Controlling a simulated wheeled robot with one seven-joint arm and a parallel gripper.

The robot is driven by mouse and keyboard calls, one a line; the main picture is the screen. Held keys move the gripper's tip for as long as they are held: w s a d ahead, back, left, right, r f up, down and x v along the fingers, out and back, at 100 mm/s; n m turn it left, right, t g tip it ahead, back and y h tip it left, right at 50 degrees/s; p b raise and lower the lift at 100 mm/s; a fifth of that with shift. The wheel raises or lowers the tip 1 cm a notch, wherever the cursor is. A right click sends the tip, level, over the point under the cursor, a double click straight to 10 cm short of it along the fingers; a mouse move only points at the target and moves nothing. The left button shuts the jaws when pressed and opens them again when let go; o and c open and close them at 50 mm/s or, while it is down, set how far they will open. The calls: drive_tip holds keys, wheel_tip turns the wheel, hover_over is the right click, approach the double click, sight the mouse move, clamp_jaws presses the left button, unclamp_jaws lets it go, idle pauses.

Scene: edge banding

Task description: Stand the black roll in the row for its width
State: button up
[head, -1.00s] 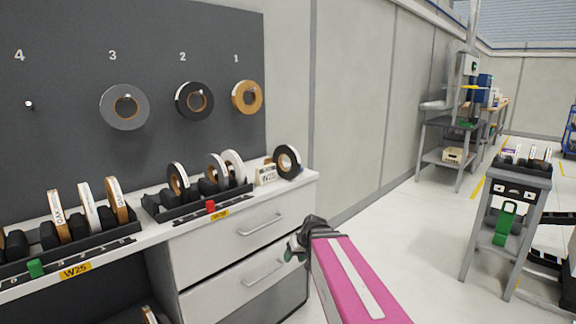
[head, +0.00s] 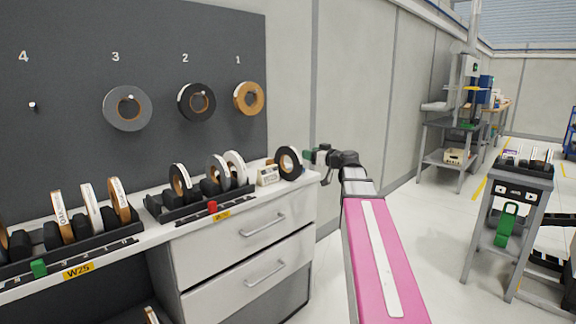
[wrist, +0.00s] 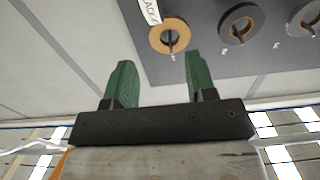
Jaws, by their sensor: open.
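The black roll (head: 289,163), with a tan core, stands upright at the right end of the counter, beside a small white card (head: 267,175). My gripper (head: 312,156) is open and empty, just right of the black roll in the head view. In the wrist view its two green fingers (wrist: 159,82) are spread with nothing between them. A white label (wrist: 149,11) with partly readable black lettering shows at the top there. Two black racks hold rolls: one marked W25 (head: 112,246) at the left, another (head: 162,214) at the middle.
A dark pegboard (head: 60,120) carries a grey roll (head: 128,108), a black roll (head: 196,102) and a tan roll (head: 248,99); peg 4 (head: 33,106) is bare. Drawers (head: 245,245) are below the counter. A grey cart (head: 520,180) stands at the right, with open floor between.

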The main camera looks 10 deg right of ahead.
sight(293, 149)
drive_tip(key=shift+x, duration=5.4)
drive_tip(key=shift+w+d+f, duration=0.1)
drive_tip(key=shift+d, duration=0.05)
clamp_jaws()
